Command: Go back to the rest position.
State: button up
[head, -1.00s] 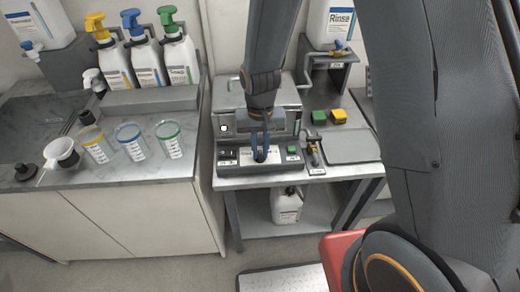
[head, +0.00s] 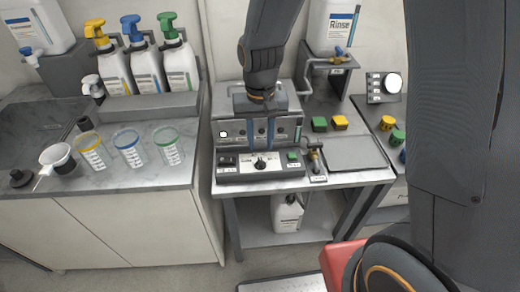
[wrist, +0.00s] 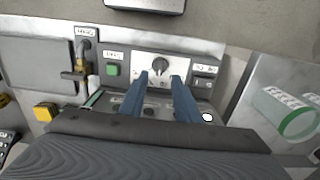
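My gripper (head: 260,130) hangs in front of the upper panel of the grey compressor unit (head: 228,178) in the head view. Its two blue fingers are apart with nothing between them. In the wrist view the fingers (wrist: 162,92) point toward the control panel, with a gap between them. A black dial on a white plate (head: 260,162) sits below the fingertips, and the dial (wrist: 159,66) also shows just past them in the wrist view. The fingers look clear of the dial. A green button (head: 293,156) is right of the dial.
Green (head: 319,124) and yellow (head: 340,122) blocks sit right of the unit. A brass valve (head: 314,158) stands at its right front. Measuring cups (head: 130,148) and pump bottles (head: 146,72) are on the left counter. A white jug (head: 287,214) stands on the lower shelf.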

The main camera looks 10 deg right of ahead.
jog(key=shift+r, duration=0.5)
jog(key=shift+d+r, duration=0.1)
jog(key=shift+d, duration=0.15)
jog(key=s+d+r+t+b, duration=0.1)
jog(key=s+d+r, duration=0.2)
jog(key=s+d, duration=0.5)
jog(key=d, duration=0.3)
jog(key=shift+s+d+r, duration=0.25)
jog(key=shift+s+d, duration=0.1)
jog(key=shift+d, duration=0.05)
jog(key=shift+c, duration=0.5)
dwell(0.7)
